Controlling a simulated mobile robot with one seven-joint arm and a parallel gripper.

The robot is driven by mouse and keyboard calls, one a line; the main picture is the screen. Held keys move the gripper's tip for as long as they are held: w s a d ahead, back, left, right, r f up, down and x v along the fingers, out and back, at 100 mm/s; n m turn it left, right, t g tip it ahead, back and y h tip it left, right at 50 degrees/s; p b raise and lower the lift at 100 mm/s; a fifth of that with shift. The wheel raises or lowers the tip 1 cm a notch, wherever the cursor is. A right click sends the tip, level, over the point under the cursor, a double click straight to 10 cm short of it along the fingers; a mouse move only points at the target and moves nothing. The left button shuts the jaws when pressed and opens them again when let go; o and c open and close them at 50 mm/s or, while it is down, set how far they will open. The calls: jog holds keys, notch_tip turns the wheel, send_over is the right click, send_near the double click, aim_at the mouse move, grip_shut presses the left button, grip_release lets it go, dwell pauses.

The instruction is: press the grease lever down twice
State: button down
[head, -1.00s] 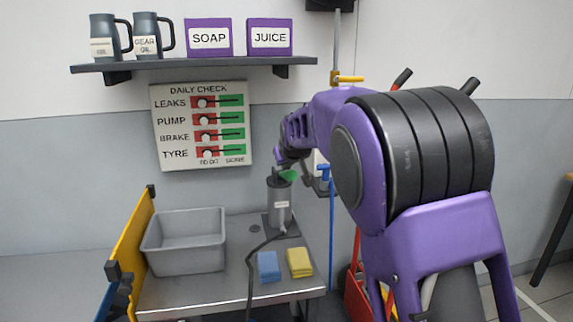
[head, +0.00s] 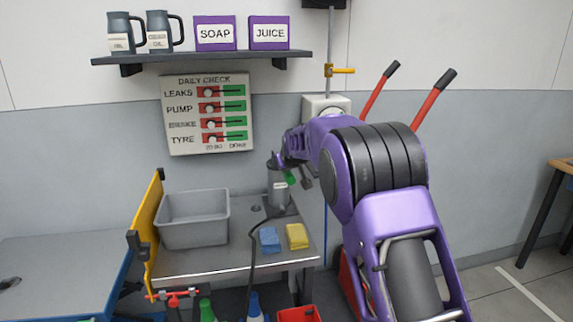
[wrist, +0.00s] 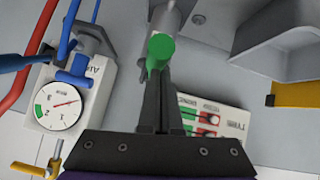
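The grease pump (head: 279,190) is a dark grey upright cylinder with a pale label at the back of the steel bench. Its lever has a green grip (head: 291,178), which sits beside the cylinder, below its top. The green grip (wrist: 160,48) also shows in the wrist view, at my fingertips. My gripper (head: 279,161) is at the top of the pump, over the lever. In the wrist view my gripper (wrist: 163,80) has its dark fingers close together, apparently shut, with the fingertips against or just above the grip. The exact contact is hidden.
A grey bin (head: 193,232), a blue sponge (head: 269,239) and a yellow sponge (head: 297,236) are on the bench (head: 225,262). A daily check board (head: 208,115) hangs behind. A gauge box (wrist: 65,100) and blue valve stand close beside my gripper. A dark hose crosses the bench front.

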jog(key=shift+s+d+f+b, duration=0.15)
jog(key=shift+f+b, duration=0.2)
jog(key=shift+f, duration=0.6)
jog(key=shift+s+f+b, duration=0.15)
jog(key=shift+f+b, duration=0.2)
jog(key=shift+f, duration=0.55)
notch_tip(320, 180, up, 6)
jog(key=p, duration=0.2)
send_near(289, 179)
jog(key=shift+s+a+b, duration=0.3)
jog(key=shift+s+a, duration=0.1)
jog(key=shift+s, duration=0.15)
jog(key=shift+r, duration=0.1)
